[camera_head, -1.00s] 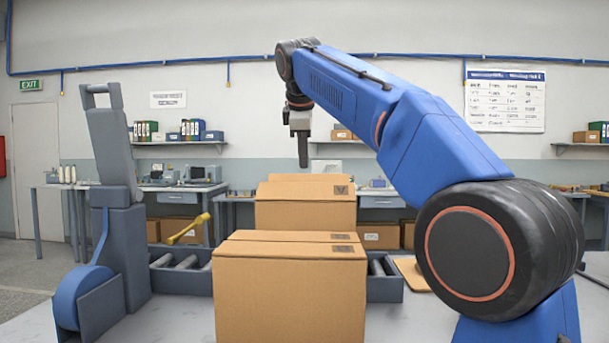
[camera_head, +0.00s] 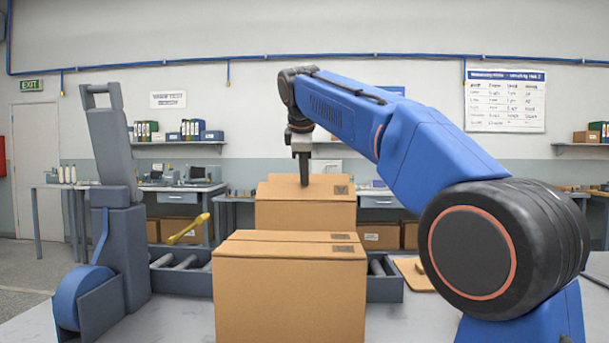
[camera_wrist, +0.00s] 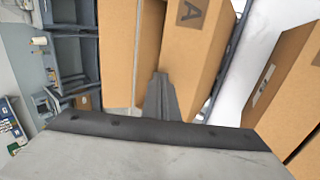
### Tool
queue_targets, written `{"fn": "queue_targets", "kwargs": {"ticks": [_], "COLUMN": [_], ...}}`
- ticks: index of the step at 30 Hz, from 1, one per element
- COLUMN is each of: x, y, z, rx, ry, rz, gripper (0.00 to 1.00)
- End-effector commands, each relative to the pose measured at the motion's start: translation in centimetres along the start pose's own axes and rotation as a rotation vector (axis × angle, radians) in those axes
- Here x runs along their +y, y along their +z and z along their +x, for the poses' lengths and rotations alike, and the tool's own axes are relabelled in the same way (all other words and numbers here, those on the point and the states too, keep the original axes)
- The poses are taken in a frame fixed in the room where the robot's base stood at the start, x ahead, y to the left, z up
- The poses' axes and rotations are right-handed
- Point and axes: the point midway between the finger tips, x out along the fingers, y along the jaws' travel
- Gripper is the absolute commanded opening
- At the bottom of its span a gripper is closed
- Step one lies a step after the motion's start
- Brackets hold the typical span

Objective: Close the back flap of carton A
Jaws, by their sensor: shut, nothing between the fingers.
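Carton A (camera_head: 285,215) is the rear brown box. Its printed A shows on the top in the wrist view (camera_wrist: 205,50). A brown panel (camera_wrist: 115,50) with a pale edge lies on the far side of carton A in the wrist view and looks like its back flap; its exact angle is unclear. My gripper (camera_head: 304,183) is shut and empty, pointing down over the top of carton A. Its narrow fingers also show in the wrist view (camera_wrist: 161,85), close to the seam between panel and top. I cannot tell whether they touch.
A second brown carton (camera_head: 290,290) with its top closed stands in front; it also shows at the right of the wrist view (camera_wrist: 290,95). Rollers (camera_head: 180,262) run behind it. A yellow-handled tool (camera_head: 187,230) is at left. Workbenches and shelves line the back wall.

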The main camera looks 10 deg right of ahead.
Motion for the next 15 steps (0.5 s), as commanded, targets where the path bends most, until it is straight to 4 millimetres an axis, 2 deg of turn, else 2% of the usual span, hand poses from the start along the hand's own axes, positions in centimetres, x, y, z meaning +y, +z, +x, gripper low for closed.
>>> {"fn": "queue_targets", "kwargs": {"ticks": [15], "x": [0.6], "y": [0.0], "z": [1.2], "rx": [0.000], "ry": [0.000], "rz": [0.001], "gripper": [0.00]}}
